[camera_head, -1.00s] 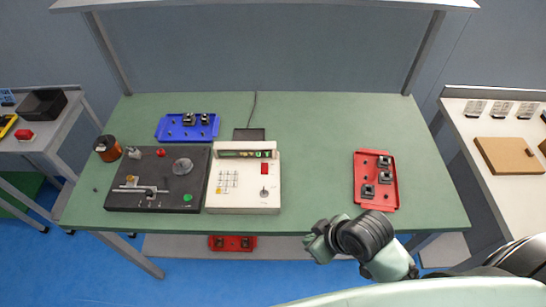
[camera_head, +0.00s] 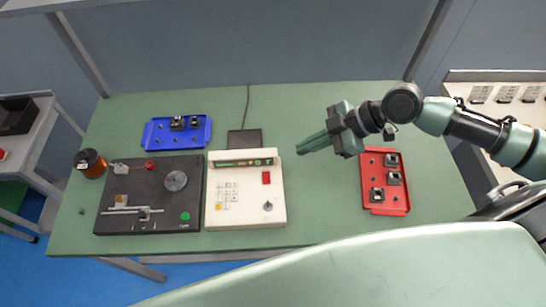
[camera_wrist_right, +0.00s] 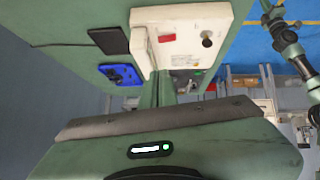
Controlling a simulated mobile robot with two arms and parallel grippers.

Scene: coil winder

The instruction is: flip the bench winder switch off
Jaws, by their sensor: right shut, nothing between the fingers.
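The bench winder has a dark base plate (camera_head: 150,222) with a grey disc and a green button, and a white control box (camera_head: 243,215) beside it. The box carries a digit display (camera_head: 243,163), a keypad, a red rectangle (camera_head: 266,178) and a small grey lever or knob (camera_head: 268,206). Which way the switch is set cannot be told. My right gripper (camera_head: 299,150) is shut and empty, above the table just right of the box, fingers pointing left. In the right wrist view, the box (camera_wrist_right: 185,15) lies beyond the fingers (camera_wrist_right: 164,84). My left gripper does not show.
A red tray (camera_head: 370,181) with black parts lies right, below my right arm. A blue tray (camera_head: 159,133) and a black pad (camera_head: 244,139) lie behind the winder. A copper wire spool (camera_head: 90,163) stands left. The green table between box and red tray is clear.

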